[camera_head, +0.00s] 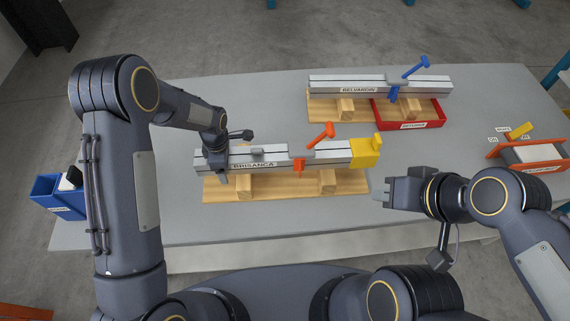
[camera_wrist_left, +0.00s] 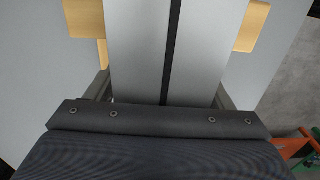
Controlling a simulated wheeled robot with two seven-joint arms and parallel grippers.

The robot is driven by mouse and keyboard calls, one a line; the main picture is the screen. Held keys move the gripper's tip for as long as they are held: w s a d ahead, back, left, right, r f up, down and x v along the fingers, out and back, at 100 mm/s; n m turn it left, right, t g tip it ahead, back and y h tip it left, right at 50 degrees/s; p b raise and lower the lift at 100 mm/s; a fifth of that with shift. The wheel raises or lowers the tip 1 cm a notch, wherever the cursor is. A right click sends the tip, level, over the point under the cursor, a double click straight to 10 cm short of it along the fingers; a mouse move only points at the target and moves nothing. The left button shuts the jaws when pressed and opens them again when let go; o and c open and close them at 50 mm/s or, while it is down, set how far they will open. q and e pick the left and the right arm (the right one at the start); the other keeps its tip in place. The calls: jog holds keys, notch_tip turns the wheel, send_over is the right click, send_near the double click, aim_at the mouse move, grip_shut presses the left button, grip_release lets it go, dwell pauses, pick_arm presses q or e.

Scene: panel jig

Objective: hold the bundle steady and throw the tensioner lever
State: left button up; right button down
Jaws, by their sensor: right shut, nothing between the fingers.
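A yellow block (camera_head: 366,152) caps the right end. My left gripper (camera_head: 219,176) is at the bundle's left end. In the left wrist view its fingers (camera_wrist_left: 163,92) lie along both sides of the bundle (camera_wrist_left: 145,50), seemingly closed on it; the tips are partly hidden. My right gripper (camera_head: 382,194) is shut and empty, right of the jig and below the yellow block.
A second bundle labelled BELVARDIN (camera_head: 335,83) with a blue lever (camera_head: 415,66) sits farther back, near a red tray (camera_head: 440,121). The table's front strip is clear.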

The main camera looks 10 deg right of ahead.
pick_arm(q)
jog(key=c, duration=1.2)
jog(key=shift+w+d+r, duration=0.1)
jog(key=shift+w+r, duration=0.05)
jog(key=shift+r, duration=0.05)
jog(key=shift+c, duration=0.4)
jog(key=shift+f, duration=0.2)
